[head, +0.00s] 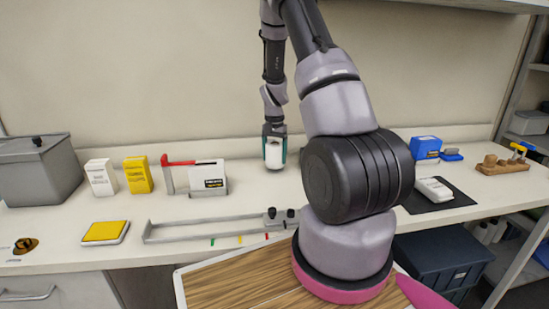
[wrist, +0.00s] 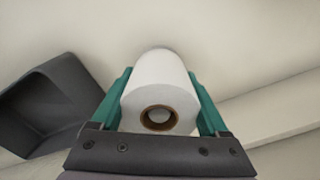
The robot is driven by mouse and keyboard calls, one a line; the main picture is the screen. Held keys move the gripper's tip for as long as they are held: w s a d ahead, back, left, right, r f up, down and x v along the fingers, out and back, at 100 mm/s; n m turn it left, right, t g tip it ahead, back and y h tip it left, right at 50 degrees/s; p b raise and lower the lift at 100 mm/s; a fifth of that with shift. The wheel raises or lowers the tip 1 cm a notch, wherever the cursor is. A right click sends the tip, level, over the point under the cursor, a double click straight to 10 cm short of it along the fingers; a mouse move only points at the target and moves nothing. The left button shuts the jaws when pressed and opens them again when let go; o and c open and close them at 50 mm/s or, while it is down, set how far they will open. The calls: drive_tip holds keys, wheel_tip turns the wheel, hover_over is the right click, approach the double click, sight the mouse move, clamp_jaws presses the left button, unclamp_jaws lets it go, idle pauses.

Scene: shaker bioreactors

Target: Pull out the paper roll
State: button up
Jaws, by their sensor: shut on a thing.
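The paper roll (head: 274,153) is a white cylinder, seen in the head view near the back of the bench. In the wrist view the paper roll (wrist: 160,92) shows its end with a brown cardboard core facing the camera. My gripper (head: 275,158) points down, with teal fingers on both sides of the roll. In the wrist view my gripper (wrist: 160,98) is shut on the roll. The roll appears upright in the head view; whether its lower end touches the bench is hard to tell.
A dark grey holder (wrist: 50,105) is left of the roll in the wrist view. On the bench (head: 70,235) are a grey bin (head: 38,172), a white and a yellow box (head: 138,175), a red-handled device (head: 195,177), a rail (head: 215,229) and a blue box (head: 426,148).

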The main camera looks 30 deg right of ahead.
sight(274, 145)
drive_tip(key=shift+r, duration=0.2)
drive_tip(key=shift+r, duration=0.35)
drive_tip(key=shift+r, duration=0.5)
drive_tip(key=shift+r, duration=0.3)
drive_tip(key=shift+r, duration=0.15)
drive_tip(key=shift+r, duration=0.5)
drive_tip(key=shift+r, duration=0.35)
drive_tip(key=shift+r, duration=0.4)
drive_tip(key=shift+r, duration=0.45)
